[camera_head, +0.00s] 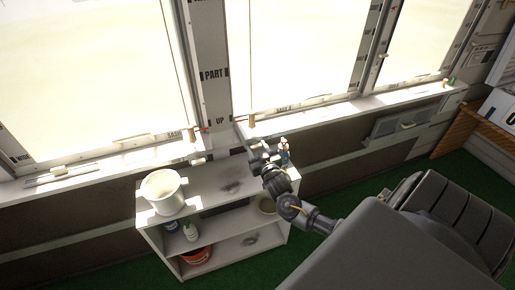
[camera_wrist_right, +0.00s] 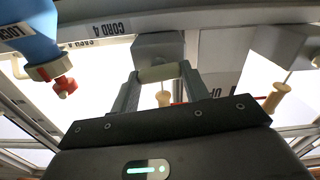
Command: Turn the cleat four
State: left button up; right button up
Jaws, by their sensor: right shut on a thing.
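In the right wrist view, a pale beige-olive bar (camera_wrist_right: 158,73), which looks like the cleat, lies between the fingertips of my right gripper (camera_wrist_right: 159,80). The gripper is shut on it. A grey block (camera_wrist_right: 158,47) sits just behind the bar. A label reading CORD 4 (camera_wrist_right: 112,27) is on the white surface to the left of the block. In the head view my right gripper (camera_head: 262,150) is at the window sill, above the back of the shelf unit; the bar is too small and covered to make out there. My left gripper is not in view.
A blue bottle (camera_wrist_right: 27,35) with a red-tipped nozzle stands close left of the gripper. Wooden cord pulls (camera_wrist_right: 276,97) hang nearby. A white bucket (camera_head: 162,192) stands on the white shelf unit (camera_head: 205,180). An orange-red tub (camera_head: 196,256) is below.

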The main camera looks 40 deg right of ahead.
jog(key=n+p, duration=0.1)
jog(key=n, duration=0.2)
jog(key=shift+r+p, duration=0.1)
jog(key=shift+p, duration=0.25)
jog(key=n+p, duration=0.2)
jog(key=n, duration=0.3)
jog(key=shift+a, duration=0.1)
jog(key=n+p, duration=0.2)
jog(key=n, duration=0.2)
jog(key=shift+f+n+p, duration=0.15)
jog(key=shift+n+p, duration=0.15)
jog(key=shift+n, duration=0.75)
jog(key=shift+f+n+p, duration=0.1)
jog(key=shift+n+p, duration=0.2)
jog(key=shift+n, duration=0.75)
jog(key=o, duration=1)
